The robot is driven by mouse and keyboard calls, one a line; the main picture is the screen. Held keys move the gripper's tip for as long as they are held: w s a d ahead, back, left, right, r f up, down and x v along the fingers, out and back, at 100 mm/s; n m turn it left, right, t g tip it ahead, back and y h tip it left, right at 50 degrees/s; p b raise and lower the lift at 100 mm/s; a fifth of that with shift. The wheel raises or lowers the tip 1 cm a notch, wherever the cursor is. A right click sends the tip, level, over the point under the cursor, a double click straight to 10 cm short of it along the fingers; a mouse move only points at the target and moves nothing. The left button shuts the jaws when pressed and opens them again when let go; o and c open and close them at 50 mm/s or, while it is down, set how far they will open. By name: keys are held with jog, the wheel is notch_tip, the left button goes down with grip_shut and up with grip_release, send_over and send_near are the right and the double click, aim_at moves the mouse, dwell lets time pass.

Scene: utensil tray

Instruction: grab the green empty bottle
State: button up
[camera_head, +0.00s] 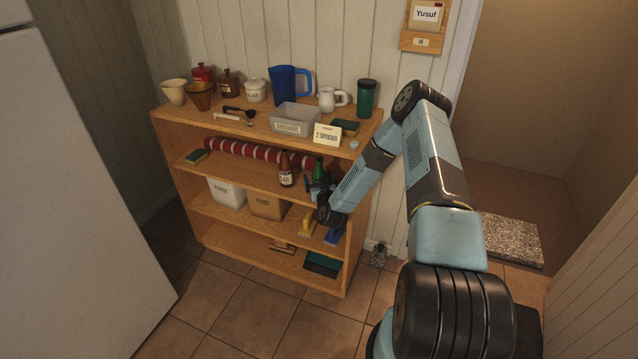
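A green bottle (319,168) stands upright on the second shelf, toward its right end. A brown bottle with a white label (286,170) stands just left of it. My gripper (314,188) is at the front of that shelf, close to the lower part of the green bottle. My wrist and fingers hide the bottle's base. The fingers are small and dark here, so I cannot tell whether they are open, or whether they touch the bottle.
The wooden shelf unit (274,131) holds a tray (296,118), a blue jug (288,85) and a dark green tumbler (366,98) on top. A red-and-white roll (240,151) lies behind the bottles. Boxes (228,193) stand below. Floor in front is clear.

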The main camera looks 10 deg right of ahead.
jog(key=c, duration=1.2)
